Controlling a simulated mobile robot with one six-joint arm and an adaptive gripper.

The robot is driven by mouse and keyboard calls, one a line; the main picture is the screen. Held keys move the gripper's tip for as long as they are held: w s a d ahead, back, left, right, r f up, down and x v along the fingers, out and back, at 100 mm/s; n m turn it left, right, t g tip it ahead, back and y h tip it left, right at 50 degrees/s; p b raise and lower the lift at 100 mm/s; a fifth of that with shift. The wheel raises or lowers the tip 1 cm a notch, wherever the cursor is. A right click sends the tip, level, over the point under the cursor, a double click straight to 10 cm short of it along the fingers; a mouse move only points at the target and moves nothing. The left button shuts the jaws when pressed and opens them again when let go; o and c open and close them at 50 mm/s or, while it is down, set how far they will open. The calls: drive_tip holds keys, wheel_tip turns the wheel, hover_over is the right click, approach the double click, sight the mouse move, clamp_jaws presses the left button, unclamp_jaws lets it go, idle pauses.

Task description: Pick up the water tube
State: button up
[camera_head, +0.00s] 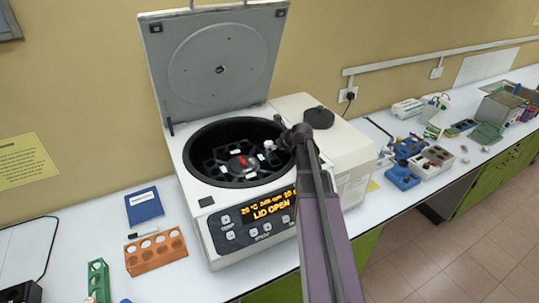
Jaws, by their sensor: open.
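A centrifuge (190,215) stands on the bench with its lid (217,62) raised, and its display reads "LID OPEN". A dark rotor (235,175) with a red-marked centre sits in its bowl. Several small white pieces show around the rotor. A white-capped tube top (269,145) shows at the bowl's right side, right beside my gripper; I cannot tell whether this is the water tube. My gripper (283,138) is open over the right rim of the bowl. Its fingertips are small and dark here, and I cannot tell whether they touch the cap. My arm hides part of the centrifuge's right side.
An orange rack (155,251), a blue notebook (144,206) and a green rack (98,281) lie to the left. Blue racks (403,176), a white box with compartments (432,162) and bottles stand on the right. The raised lid stands behind the bowl.

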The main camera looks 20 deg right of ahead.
sight(269, 154)
drive_tip(key=shift+a+b+x, duration=0.2)
drive_tip(key=shift+b+x, duration=0.85)
drive_tip(key=shift+x, duration=0.45)
drive_tip(key=shift+b+x, duration=0.7)
drive_tip(key=shift+x, duration=0.35)
drive_tip(key=shift+a, duration=0.1)
drive_tip(key=shift+s, duration=0.1)
clamp_jaws()
